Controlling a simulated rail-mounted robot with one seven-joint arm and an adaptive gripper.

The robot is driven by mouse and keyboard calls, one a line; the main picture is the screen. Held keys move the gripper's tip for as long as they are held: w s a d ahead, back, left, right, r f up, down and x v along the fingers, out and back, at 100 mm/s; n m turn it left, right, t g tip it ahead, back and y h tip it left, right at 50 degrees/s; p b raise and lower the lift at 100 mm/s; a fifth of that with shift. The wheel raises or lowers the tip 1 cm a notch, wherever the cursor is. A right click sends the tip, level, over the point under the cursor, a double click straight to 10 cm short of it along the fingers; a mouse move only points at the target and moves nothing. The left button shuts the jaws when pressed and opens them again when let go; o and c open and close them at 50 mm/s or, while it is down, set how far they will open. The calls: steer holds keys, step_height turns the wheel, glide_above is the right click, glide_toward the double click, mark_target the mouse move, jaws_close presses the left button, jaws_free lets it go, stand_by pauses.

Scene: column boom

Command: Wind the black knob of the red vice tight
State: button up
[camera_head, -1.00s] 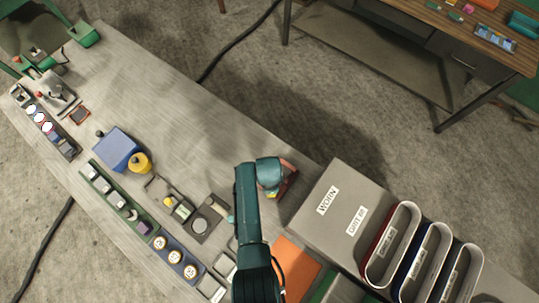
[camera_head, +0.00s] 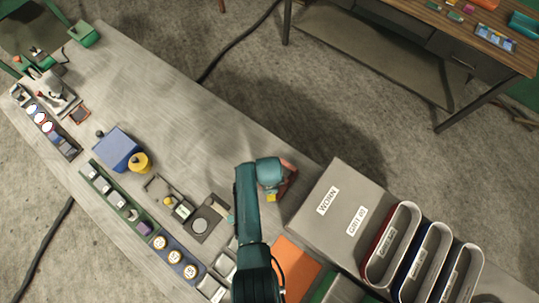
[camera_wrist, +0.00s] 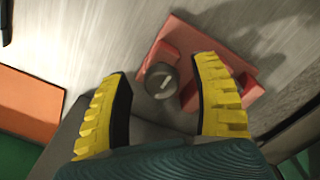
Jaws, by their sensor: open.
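The red vice (camera_wrist: 178,40) sits on the grey bench in the wrist view, with a flat base and raised red blocks. Its black knob (camera_wrist: 161,80) is round with a pale bar mark on its face. My gripper (camera_wrist: 162,70) is open, with one yellow ribbed finger to the left of the knob and one to the right. The right finger is nearer the knob, and I cannot tell whether it touches. In the head view my arm covers most of the vice, leaving a red edge (camera_head: 291,174) showing to the right of my wrist.
A grey box (camera_head: 320,205) with labels stands close to the right of the vice, with several upright bins (camera_head: 388,248) beside it. An orange panel (camera_head: 294,262) lies nearer the front. Trays and a blue block (camera_head: 117,149) line the left. The bench middle is clear.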

step_height(320, 180, up, 12)
stand_by(0.4)
stand_by(0.3)
steer(key=w+d+r+n+t+p, duration=0.15)
steer(key=w+r+t, duration=0.25)
steer(key=r, duration=0.8)
steer(key=w+d+r+n+t+p, duration=0.15)
steer(key=w+r+t, duration=0.25)
steer(key=r, duration=0.7)
steer(key=w+d+r+n+t+p, duration=0.1)
steer(key=w+d+r+t+p, duration=0.25)
steer(key=r, duration=0.85)
steer(key=s+r+n+t, duration=0.3)
steer(key=r+n, duration=0.1)
steer(key=r, duration=0.5)
steer(key=s+r+n+t, duration=0.4)
steer(key=r, duration=0.5)
steer(key=s+r+n+t, duration=0.3)
steer(key=s+r, duration=0.1)
steer(key=r, duration=0.5)
steer(key=shift+d+n+t, duration=0.35)
steer(key=shift+n, duration=0.05)
